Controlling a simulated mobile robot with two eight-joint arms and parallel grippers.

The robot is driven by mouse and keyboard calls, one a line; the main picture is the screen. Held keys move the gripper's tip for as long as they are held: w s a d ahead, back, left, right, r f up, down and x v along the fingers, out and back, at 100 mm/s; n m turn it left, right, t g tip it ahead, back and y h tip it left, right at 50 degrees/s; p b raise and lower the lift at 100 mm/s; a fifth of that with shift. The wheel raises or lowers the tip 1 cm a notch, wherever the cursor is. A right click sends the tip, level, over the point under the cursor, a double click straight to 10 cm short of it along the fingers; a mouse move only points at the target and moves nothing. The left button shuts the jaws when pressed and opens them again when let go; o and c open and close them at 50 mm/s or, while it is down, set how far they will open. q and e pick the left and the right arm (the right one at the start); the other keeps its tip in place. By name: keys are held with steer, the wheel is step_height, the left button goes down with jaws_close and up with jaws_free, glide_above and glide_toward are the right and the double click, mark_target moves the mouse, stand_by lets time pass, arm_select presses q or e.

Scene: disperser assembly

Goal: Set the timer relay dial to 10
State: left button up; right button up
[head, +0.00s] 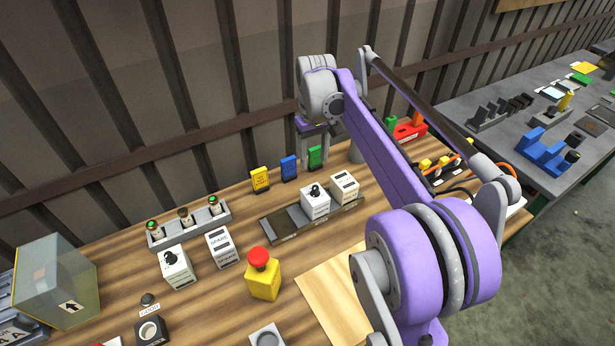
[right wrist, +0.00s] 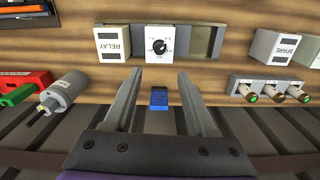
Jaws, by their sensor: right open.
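A white block with a round black dial (head: 315,203), which looks like the timer relay, sits in a dark rail (head: 277,229) on the wooden table. In the right wrist view its dial (right wrist: 159,46) faces the camera, with small marks around it too small to read. My right gripper (right wrist: 158,76) is open and empty, its fingers apart and pointing toward that block without touching it. A second white block with a black knob (head: 176,266) stands at the left. My left gripper is not in view.
A white RELAY block (head: 344,188) sits beside the dial block in the rail. A SPARE block (head: 222,248) and a red-topped yellow button (head: 262,275) stand in front. A pale board lies front right.

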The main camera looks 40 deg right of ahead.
glide_above(315, 187)
steer(key=f, duration=0.4)
steer(key=shift+s+f, duration=0.25)
steer(key=shift+f, duration=0.05)
steer(key=f, duration=0.4)
steer(key=shift+w, duration=0.3)
steer(key=shift+f, duration=0.6)
jaws_close()
